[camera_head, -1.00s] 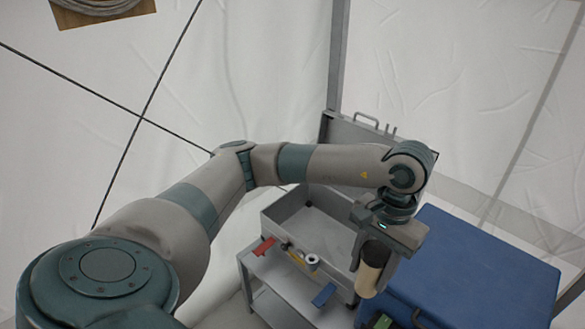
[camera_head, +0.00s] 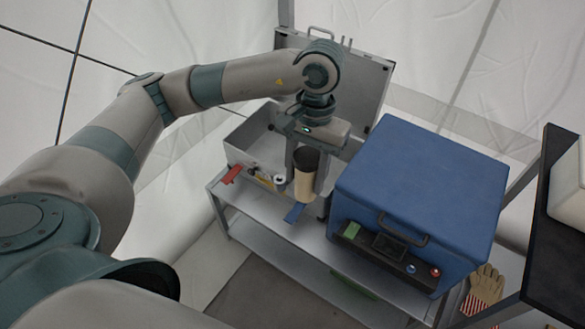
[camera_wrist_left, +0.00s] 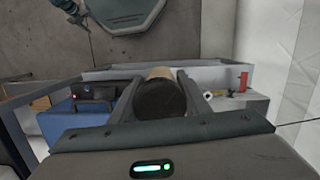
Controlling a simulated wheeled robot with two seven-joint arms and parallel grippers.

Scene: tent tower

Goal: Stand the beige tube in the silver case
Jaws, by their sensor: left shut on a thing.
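The beige tube (camera_head: 303,182) with a dark top end is upright between the fingers of my left gripper (camera_head: 307,192), which is shut on it. In the left wrist view the tube (camera_wrist_left: 160,92) shows its dark end toward the camera. The silver case (camera_head: 240,163) stands open on a grey trolley, its lid (camera_head: 368,85) raised at the back. In the head view the tube and fingers overlap the case's front right part. Whether the tube is over the case or in front of it is hard to tell. My right gripper is not in view.
A blue box (camera_head: 425,175) with a handle and knobs stands close on the right. A red piece (camera_head: 232,173), a white roll (camera_head: 279,180) and a blue piece (camera_head: 294,212) are along the case's front. A striped glove (camera_head: 487,287) lies lower right. The trolley's lower shelf (camera_head: 300,265) is mostly bare.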

